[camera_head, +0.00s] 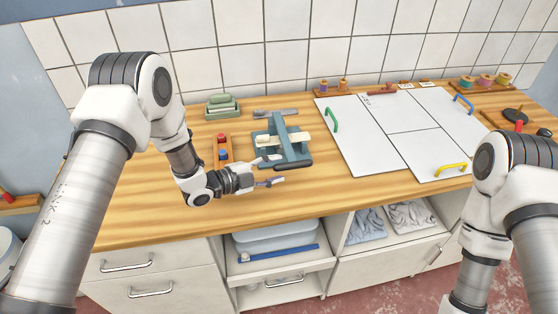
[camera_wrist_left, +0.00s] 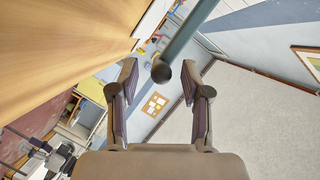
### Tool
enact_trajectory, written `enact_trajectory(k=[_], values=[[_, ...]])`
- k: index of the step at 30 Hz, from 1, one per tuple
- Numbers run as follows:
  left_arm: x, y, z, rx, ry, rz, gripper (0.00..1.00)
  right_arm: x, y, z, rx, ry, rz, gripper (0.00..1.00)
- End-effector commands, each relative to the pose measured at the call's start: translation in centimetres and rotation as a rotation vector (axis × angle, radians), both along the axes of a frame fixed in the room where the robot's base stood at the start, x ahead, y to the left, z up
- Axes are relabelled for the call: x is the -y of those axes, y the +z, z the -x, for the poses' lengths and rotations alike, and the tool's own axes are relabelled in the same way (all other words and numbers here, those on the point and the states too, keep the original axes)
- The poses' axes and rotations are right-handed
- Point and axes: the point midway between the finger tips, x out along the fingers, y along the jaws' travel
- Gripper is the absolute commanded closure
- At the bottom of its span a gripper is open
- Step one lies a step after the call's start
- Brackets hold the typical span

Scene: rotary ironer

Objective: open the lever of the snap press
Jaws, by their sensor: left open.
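The snap press (camera_head: 268,138) is a blue-green device on the wooden worktop, with pale blocks at its sides. Its lever (camera_head: 281,128) is a blue-green bar running toward the front, with a dark grip (camera_head: 293,165) at the near end. My left gripper (camera_head: 272,171) is open in front of the press, just left of that grip. In the left wrist view, a blue-green bar (camera_wrist_left: 188,33) with a dark rounded end (camera_wrist_left: 161,71) shows between and beyond the open, empty fingers (camera_wrist_left: 160,88). I cannot tell whether they touch. My right arm shows at right; its gripper is out of view.
An orange tray (camera_head: 222,150) with red and blue pieces stands left of the press. Green stacked containers (camera_head: 221,106) are behind it. White panels (camera_head: 385,131) with coloured handles lie to the right. An open shelf with a blue-grey bin (camera_head: 275,238) is below the counter edge.

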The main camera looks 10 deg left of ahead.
Motion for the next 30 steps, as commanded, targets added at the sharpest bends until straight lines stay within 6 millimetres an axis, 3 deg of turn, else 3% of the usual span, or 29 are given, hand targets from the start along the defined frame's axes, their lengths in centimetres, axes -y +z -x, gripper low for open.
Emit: enact_trajectory(k=[4, 11, 13, 15, 16, 30], values=[[1.2, -0.2, -1.1, 0.0, 0.0, 0.0, 0.53, 0.0, 0.7, 0.0, 0.0, 0.0, 0.0, 0.52], [1.4, -0.4, -1.3, 0.0, 0.002, 0.001, 0.53, 0.0, 0.6, 0.0, 0.0, 0.0, 0.0, 0.52], [1.4, -0.4, -1.3, 0.0, 0.002, 0.001, 0.7, 0.0, 0.6, 0.0, 0.0, 0.0, 0.0, 0.52], [1.4, -0.4, -1.3, 0.0, 0.002, 0.001, 0.95, 0.0, 0.6, 0.0, 0.0, 0.0, 0.0, 0.52], [1.4, -0.4, -1.3, 0.0, 0.002, 0.001, 1.0, 0.0, 0.6, 0.0, 0.0, 0.0, 0.0, 0.52], [2.4, 0.7, -1.3, -0.03, -0.002, 0.015, 1.0, 0.0, 0.9, 0.0, 0.0, 0.0, 0.0, 0.52]])
